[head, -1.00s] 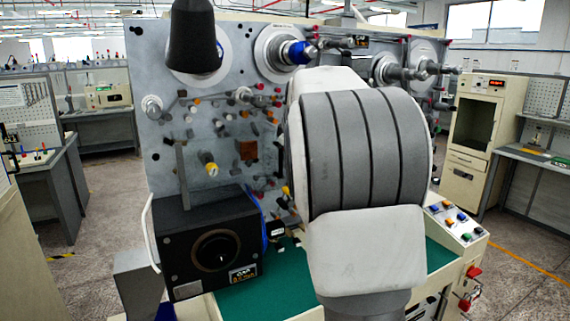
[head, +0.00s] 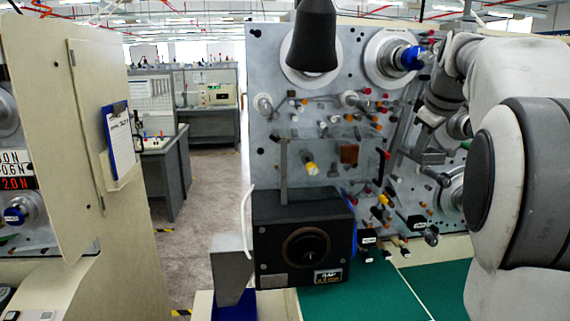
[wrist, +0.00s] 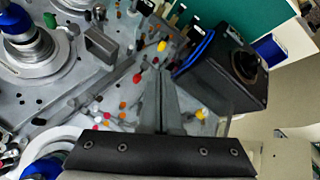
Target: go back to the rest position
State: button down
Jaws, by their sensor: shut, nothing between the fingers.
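My gripper (wrist: 160,78) shows in the wrist view as two grey fingers lying together, with nothing between them. It points over the grey panel (wrist: 85,95) of the winding machine, which is also upright in the head view (head: 275,165). My white and grey arm fills the right of the head view and hides the panel's right part. A black cone (head: 315,40) sits on the upper left spindle. A spindle with a blue hub (head: 410,58) is to its right and also shows in the wrist view (wrist: 25,25).
A black box with a round dial (head: 303,243) stands at the panel's lower left, beside the green work surface (head: 440,285). A cream cabinet (head: 95,150) with a blue clipboard (head: 118,140) is at the left. Open floor (head: 205,200) lies between cabinet and machine.

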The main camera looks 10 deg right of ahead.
jog(key=s+a+f+m+y, duration=0.15)
jog(key=s+a+f, duration=0.25)
jog(key=s+a, duration=0.5)
jog(key=s+a+f+m+g+b, duration=0.1)
jog(key=s+a+f+m, duration=0.3)
jog(key=s+a+f, duration=1.1)
jog(key=s+f, duration=0.1)
jog(key=s, duration=0.2)
jog(key=shift+s+a+f+y+b, duration=0.15)
jog(key=shift+f+y+b, duration=0.05)
jog(key=shift+y+b, duration=0.15)
